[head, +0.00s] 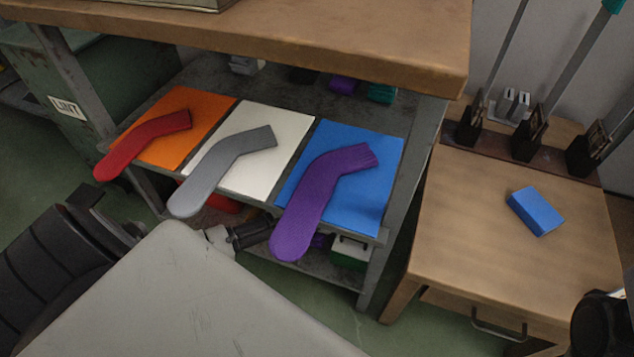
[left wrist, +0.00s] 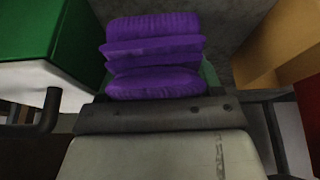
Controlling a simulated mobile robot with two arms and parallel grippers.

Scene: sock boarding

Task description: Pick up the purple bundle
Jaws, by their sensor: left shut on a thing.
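The purple bundle (left wrist: 153,55) is a folded stack of ribbed purple cloth, in the middle of the left wrist view.
Purple (head: 330,185), grey (head: 215,170) and red (head: 145,142) socks hang over the middle shelf's front edge above my left gripper. A green and white box (head: 350,250) stands close by the bundle. A yellow-orange box (left wrist: 275,50) is at the right in the wrist view.

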